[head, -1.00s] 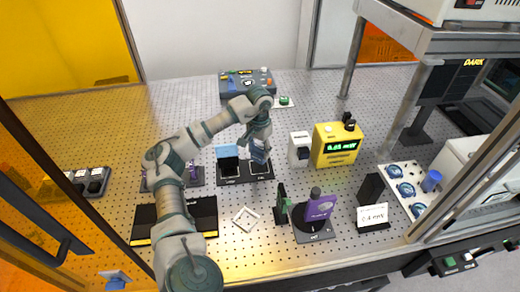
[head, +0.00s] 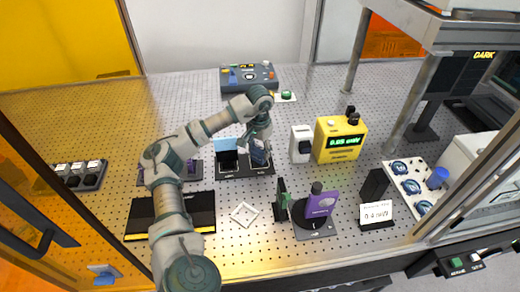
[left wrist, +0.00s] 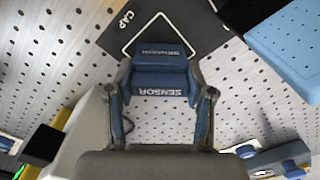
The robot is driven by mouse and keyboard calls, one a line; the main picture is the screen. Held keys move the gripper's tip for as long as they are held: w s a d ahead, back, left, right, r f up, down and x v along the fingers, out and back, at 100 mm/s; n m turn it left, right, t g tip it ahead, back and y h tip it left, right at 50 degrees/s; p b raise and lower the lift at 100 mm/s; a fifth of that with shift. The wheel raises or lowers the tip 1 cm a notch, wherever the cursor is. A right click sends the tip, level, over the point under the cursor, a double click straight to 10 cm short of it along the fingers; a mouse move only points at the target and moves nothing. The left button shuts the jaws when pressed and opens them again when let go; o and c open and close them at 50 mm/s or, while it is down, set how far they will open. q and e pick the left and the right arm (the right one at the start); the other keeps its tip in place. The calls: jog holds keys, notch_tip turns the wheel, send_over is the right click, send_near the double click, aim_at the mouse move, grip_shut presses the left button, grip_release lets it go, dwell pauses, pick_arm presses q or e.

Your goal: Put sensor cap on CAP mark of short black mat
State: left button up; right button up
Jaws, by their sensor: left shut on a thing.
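The sensor cap (left wrist: 160,75) is a dark blue block with SENSOR lettering, held between the fingers of my left gripper (left wrist: 160,100). In the head view the left gripper (head: 260,146) is over the right part of the short black mat (head: 232,174), with the cap (head: 259,157) beneath it. In the left wrist view the mat (left wrist: 205,28) shows a white CAP label (left wrist: 126,17) and a white outline, which the cap partly covers. I cannot tell whether the cap touches the mat. My right gripper is not in view.
A light blue block (head: 226,144) stands at the left part of the mat, close to the gripper. A white device (head: 301,144) and a yellow power meter (head: 340,139) stand to the right. A purple part on a round stage (head: 318,205) is in front.

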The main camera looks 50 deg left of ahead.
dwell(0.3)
pick_arm(q)
jog(key=shift+f, duration=0.35)
dwell(0.4)
jog(key=o, duration=1)
